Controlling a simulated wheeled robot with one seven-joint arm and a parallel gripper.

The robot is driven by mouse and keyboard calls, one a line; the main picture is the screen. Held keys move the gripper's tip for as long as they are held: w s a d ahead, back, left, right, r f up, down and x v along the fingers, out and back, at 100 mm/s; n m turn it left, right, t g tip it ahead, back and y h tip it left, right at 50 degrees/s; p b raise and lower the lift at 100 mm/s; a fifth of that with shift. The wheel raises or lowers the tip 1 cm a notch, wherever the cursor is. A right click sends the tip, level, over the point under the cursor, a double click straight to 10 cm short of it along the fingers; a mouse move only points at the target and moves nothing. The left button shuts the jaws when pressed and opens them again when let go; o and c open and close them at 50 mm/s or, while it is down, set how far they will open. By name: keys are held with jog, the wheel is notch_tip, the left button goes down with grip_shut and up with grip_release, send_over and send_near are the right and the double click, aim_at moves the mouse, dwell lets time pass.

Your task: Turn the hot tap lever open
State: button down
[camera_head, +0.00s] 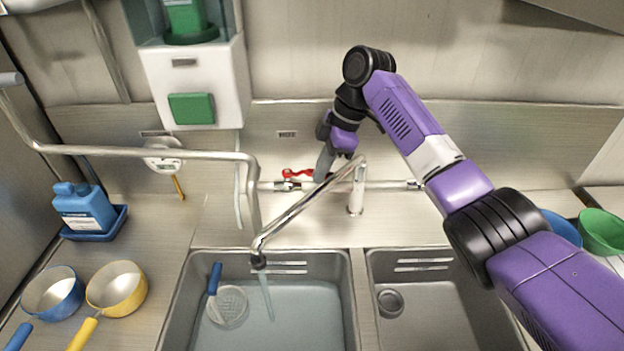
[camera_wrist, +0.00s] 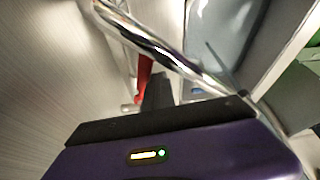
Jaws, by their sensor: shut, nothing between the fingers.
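The red hot tap lever (camera_head: 298,173) is on the wall pipe behind the left basin in the head view. My gripper (camera_head: 323,170) is shut and empty, pointing down just right of the lever. In the wrist view the red lever (camera_wrist: 144,72) shows as a strip beside my dark gripper fingers (camera_wrist: 157,85). I cannot tell whether they touch. The chrome spout (camera_head: 308,212) runs from the tap down over the left basin and crosses close in front of the fingers in the wrist view. A pale stream hangs below the spout's end.
The left basin (camera_head: 183,310) holds water and a blue-handled strainer (camera_head: 228,305); the right basin (camera_head: 440,315) looks empty. A long bent pipe (camera_head: 130,152) crosses at left. Blue (camera_head: 52,292) and yellow (camera_head: 116,288) pans stand on the left counter, and a green bowl (camera_head: 602,232) at right.

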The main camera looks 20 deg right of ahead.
jog(key=shift+w+d+f+b, duration=0.1)
jog(key=shift+w+d+b, duration=0.2)
jog(key=shift+w, duration=0.2)
jog(key=shift+w+d+n+g+b, duration=0.25)
jog(key=shift+w+n+b, duration=0.2)
jog(key=shift+n, duration=0.2)
jog(key=shift+w+d+n+g+b, duration=0.2)
jog(key=shift+w+n+b, duration=0.1)
jog(key=shift+n+b, duration=0.3)
jog(key=shift+w+d+r+n, duration=0.2)
jog(key=shift+r+n, duration=0.05)
